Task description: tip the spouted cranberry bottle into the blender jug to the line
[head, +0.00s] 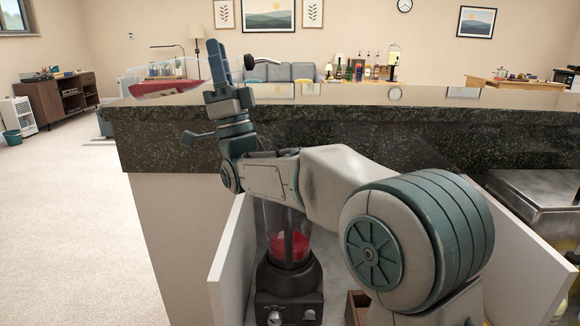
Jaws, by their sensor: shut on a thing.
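The cranberry bottle (168,88) is clear glass with red liquid lying along its lower side. It is tipped nearly level, its base to the left. My gripper (221,66) is shut on it, and the fingers hide part of the bottle. A dark spout (266,73) shows right of the fingers, its tip pointing right and slightly down. I see no stream from it. The blender jug (297,222) stands upright on its dark base, lower in the picture, with red liquid in its lower part. My arm hides the jug's top, and I cannot make out the line.
A dark stone counter (400,135) runs across behind my arm. White panels (232,265) stand on both sides of the blender. A metal unit (540,200) is at the right, and a small wooden box (357,306) is partly hidden beside the blender. Open carpet lies left.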

